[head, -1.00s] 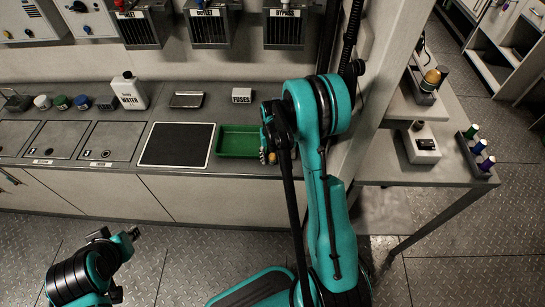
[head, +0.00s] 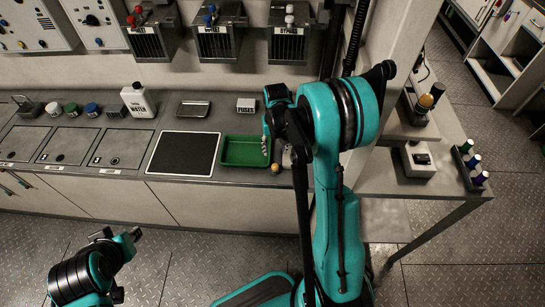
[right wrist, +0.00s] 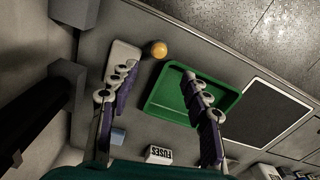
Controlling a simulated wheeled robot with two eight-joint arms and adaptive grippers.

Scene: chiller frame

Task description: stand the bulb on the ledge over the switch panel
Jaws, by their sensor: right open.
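A small round orange thing (head: 275,168), possibly the bulb, is on the counter at the tray's right front corner. In the right wrist view the orange thing (right wrist: 158,49) shows whole, just beyond and between the fingertips, apart from them. My right gripper (right wrist: 160,74) is open and empty above the counter and green tray. In the head view my right gripper (head: 268,144) is partly hidden by its arm. Another amber, dome-like thing (head: 426,101) stands on the right-hand shelf, above a pale box with a black switch (head: 420,159). My left gripper (head: 134,234) is low at left, its jaws unclear.
The green tray (head: 238,163) looks empty and sits beside a black mat (head: 184,153). A FUSES block (head: 246,105), metal dish (head: 193,109) and white WATER bottle (head: 138,100) stand behind. Several coloured cylinders (head: 472,163) stand at the side table's right edge.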

